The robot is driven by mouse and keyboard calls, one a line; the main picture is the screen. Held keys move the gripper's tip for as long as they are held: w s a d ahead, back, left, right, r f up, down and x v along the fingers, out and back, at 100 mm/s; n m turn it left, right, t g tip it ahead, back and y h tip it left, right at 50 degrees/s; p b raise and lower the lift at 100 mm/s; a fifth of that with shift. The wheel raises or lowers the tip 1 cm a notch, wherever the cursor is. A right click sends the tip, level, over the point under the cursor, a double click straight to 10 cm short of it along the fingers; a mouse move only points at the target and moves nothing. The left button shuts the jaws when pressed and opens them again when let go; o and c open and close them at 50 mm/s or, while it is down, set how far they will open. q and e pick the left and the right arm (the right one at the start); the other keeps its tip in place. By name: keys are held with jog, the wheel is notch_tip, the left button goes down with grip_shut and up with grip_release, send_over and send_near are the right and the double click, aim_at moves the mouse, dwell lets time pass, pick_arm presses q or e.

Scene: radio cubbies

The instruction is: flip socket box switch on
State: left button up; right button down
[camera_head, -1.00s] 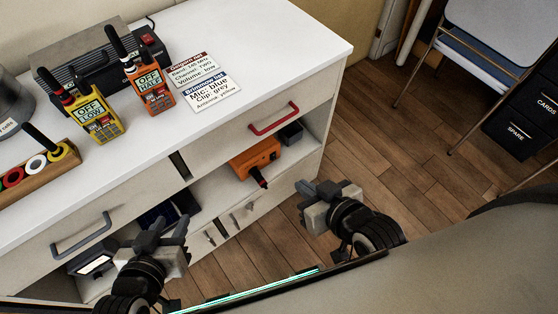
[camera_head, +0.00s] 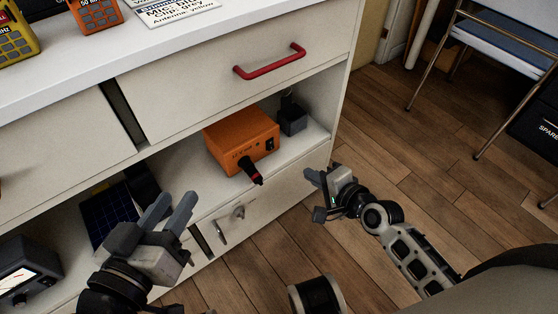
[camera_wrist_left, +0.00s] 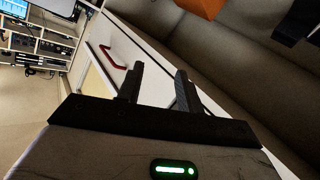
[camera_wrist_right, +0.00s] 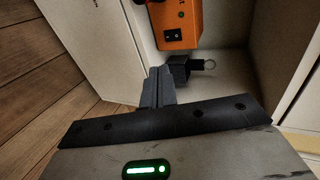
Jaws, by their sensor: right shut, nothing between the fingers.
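The orange socket box (camera_head: 238,138) sits in the open cubby under the red-handled drawer. The right wrist view shows the box (camera_wrist_right: 183,15) and the switch (camera_wrist_right: 173,35) at the top. My right gripper (camera_head: 312,178) is shut and empty, in front of the cubby's right end and apart from the box. Its fingertips (camera_wrist_right: 158,72) point towards the cubby. My left gripper (camera_head: 168,205) is open and empty, before the cubby's left part.
A small dark grey block with a wire loop (camera_head: 292,117) stands right of the box. A dark blue panel (camera_head: 110,212) and a grey meter (camera_head: 25,270) lie further left in the cubbies. The red drawer handle (camera_head: 270,62) juts out above. Floor to the right is clear up to a chair (camera_head: 500,45).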

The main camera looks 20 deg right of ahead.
aim_at(272, 149)
jog(key=shift+w, duration=0.1)
